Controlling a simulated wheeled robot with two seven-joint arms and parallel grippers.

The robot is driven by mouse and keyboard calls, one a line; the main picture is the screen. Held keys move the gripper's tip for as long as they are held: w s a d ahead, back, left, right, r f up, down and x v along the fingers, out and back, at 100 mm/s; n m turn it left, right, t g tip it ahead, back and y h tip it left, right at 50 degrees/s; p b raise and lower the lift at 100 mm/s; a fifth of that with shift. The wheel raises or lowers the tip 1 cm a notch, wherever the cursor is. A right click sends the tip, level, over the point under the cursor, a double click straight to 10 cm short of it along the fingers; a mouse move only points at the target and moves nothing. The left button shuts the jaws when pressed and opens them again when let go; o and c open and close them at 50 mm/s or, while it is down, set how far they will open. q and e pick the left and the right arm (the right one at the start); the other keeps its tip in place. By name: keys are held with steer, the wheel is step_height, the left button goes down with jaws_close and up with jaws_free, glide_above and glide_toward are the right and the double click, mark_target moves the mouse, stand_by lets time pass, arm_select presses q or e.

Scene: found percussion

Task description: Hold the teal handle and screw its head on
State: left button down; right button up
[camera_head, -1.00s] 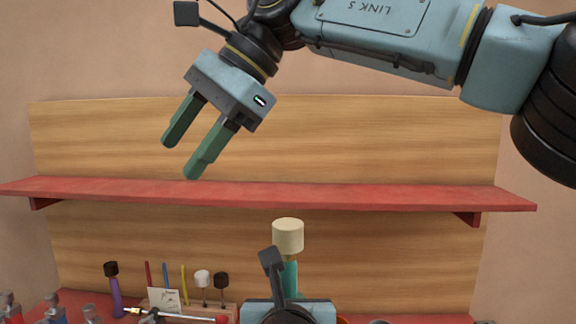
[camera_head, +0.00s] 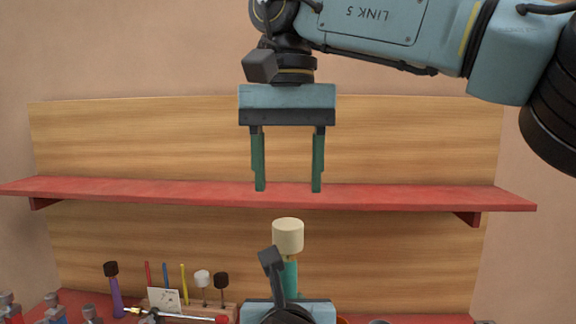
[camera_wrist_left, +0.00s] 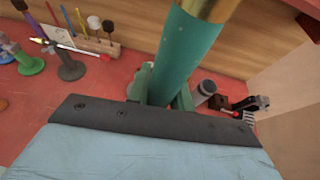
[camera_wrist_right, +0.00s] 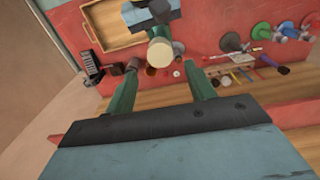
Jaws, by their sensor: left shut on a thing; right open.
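The teal handle (camera_head: 290,278) stands upright in the head view, with a cream cylindrical head (camera_head: 288,236) at its top. How tightly the head sits cannot be told. My left gripper (camera_wrist_left: 162,95) is shut on the handle, whose teal shaft (camera_wrist_left: 185,50) ends in a brass collar (camera_wrist_left: 208,8) in the left wrist view. My right gripper (camera_head: 288,188) is open and empty, pointing down above the head, one finger to each side. The right wrist view shows the cream head (camera_wrist_right: 160,52) between and beyond its fingertips.
A red shelf (camera_head: 370,194) runs across the wooden back panel (camera_head: 400,140) behind the right gripper's fingertips. A rack (camera_head: 190,306) with sticks and small mallets, and a purple-handled mallet (camera_head: 115,290), stand at lower left. A wooden tray (camera_wrist_right: 100,38) lies on the red bench.

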mark_target(288, 223)
step_height(288, 223, down, 8)
steer(key=shift+r, duration=0.15)
stand_by(0.3)
